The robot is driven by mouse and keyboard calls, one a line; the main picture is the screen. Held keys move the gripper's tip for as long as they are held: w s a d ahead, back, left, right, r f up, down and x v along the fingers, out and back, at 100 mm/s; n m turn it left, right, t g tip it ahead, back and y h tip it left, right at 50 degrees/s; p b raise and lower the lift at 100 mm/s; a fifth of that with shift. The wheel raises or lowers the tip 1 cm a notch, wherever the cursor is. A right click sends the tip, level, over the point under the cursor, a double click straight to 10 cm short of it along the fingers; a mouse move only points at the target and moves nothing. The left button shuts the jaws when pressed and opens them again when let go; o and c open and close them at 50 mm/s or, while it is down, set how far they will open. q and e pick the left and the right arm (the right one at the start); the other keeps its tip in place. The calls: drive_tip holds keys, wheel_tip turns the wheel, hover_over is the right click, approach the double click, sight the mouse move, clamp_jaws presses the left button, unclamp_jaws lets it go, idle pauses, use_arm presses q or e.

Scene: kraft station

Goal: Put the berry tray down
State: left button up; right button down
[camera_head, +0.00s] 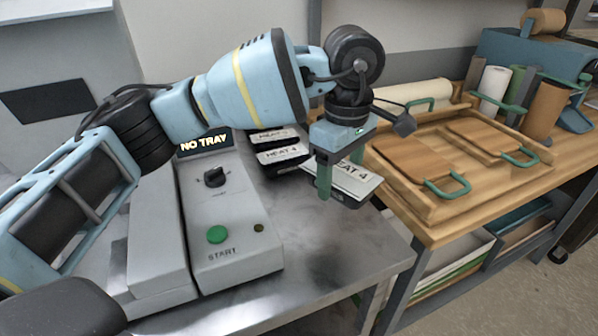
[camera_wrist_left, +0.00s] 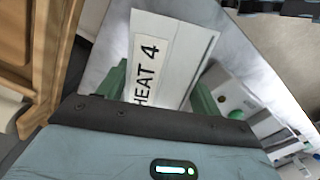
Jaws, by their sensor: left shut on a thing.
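My left gripper (camera_head: 340,166) is shut on a sealed tray labelled HEAT 4 (camera_head: 352,186), with green fingers on two sides of it. The tray's pale film lid and label face up; its dark side shows below. The left wrist view shows the tray (camera_wrist_left: 172,62) between the two fingers (camera_wrist_left: 160,92). No berries show, so I cannot tell its contents. The tray is over the right part of the steel table (camera_head: 345,255); I cannot tell whether it touches the top. My right gripper is not in view.
Other labelled trays (camera_head: 283,154) sit on the table, left of the held one. The sealing machine (camera_head: 235,255) stands further left, its display (camera_head: 205,143) reading NO TRAY. A wooden bench (camera_head: 445,228) with boards (camera_head: 415,163) adjoins at right. The table's front right is clear.

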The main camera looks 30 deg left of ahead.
sight(333, 230)
use_arm(q)
drive_tip(key=shift+f, duration=0.15)
drive_tip(key=shift+a+f, duration=0.1)
drive_tip(key=shift+f, duration=4.75)
drive_tip(key=shift+f, duration=0.2)
drive_tip(key=o, duration=1.1)
drive_tip(key=shift+c, duration=0.2)
drive_tip(key=shift+r, duration=0.15)
wheel_tip(333, 230, up, 12)
drive_tip(key=shift+r, duration=0.1)
